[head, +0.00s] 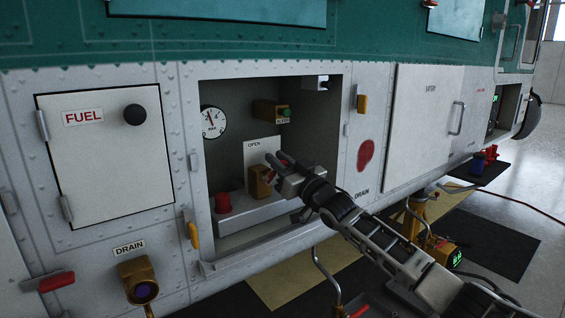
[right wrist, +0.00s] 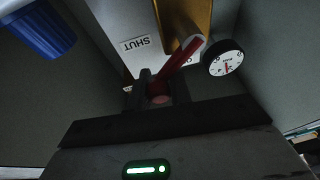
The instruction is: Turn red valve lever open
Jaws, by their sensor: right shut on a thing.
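The red valve lever (head: 271,178) sits on a brass valve body (head: 260,183) inside the open bay. In the right wrist view the lever (right wrist: 184,64) runs slantwise from between my fingers up to the brass body (right wrist: 184,18). My right gripper (head: 285,172) is shut on the lever's outer end; its fingers also show in the wrist view (right wrist: 158,90). An OPEN label (head: 254,144) is on the white plate above the valve, and a SHUT label (right wrist: 134,44) shows in the wrist view. The gripper hides part of the lever. My left gripper is out of view.
The bay (head: 225,165) has a rim around it. A closed FUEL door (head: 108,152) is left; a yellow stand (head: 416,222) is right.

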